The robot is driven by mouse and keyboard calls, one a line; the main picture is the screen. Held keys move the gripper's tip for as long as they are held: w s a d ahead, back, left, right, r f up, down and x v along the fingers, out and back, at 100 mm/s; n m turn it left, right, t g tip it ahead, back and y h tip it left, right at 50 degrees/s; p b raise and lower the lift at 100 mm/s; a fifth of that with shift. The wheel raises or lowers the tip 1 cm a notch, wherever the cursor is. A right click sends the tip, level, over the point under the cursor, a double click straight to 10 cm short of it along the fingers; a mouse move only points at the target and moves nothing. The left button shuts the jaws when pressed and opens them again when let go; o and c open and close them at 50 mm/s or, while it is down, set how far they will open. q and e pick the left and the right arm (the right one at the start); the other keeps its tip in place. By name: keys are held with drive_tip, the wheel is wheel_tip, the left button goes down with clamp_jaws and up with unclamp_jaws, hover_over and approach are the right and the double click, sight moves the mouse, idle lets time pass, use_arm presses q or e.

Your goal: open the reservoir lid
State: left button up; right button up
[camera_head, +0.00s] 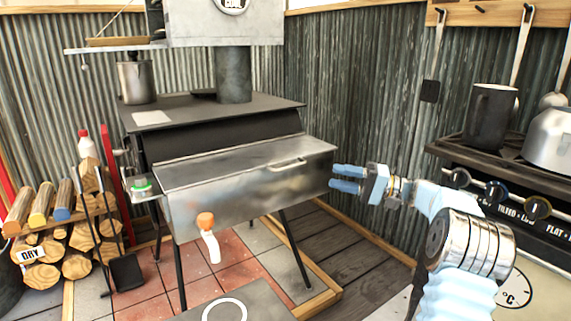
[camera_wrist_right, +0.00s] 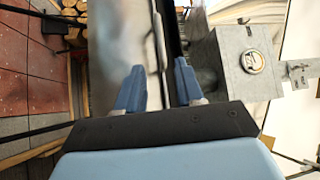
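The reservoir (camera_head: 230,195) is a long steel box on the front of the stove, with an orange-topped tap (camera_head: 206,222) on its front. Its flat lid (camera_head: 225,160) lies down shut. A bar handle (camera_head: 288,164) sits near the lid's right front edge. My right gripper (camera_head: 337,177) is open and empty, just right of the reservoir's right end, fingers pointing left at it. In the right wrist view its two blue fingers (camera_wrist_right: 158,75) are spread apart, with the steel reservoir (camera_wrist_right: 115,45) beyond them. Contact with it cannot be told. My left gripper is not in view.
The stove top (camera_head: 200,112) rises behind the reservoir, with a steel pot (camera_head: 136,83) and a flue. A cooker with a kettle (camera_head: 550,140) stands at the right. Firewood (camera_head: 45,245) is stacked at the left. The floor between reservoir and cooker is clear.

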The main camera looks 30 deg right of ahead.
sight(292, 167)
drive_tip(key=x, duration=1.3)
drive_tip(key=shift+a, duration=0.1)
clamp_jaws()
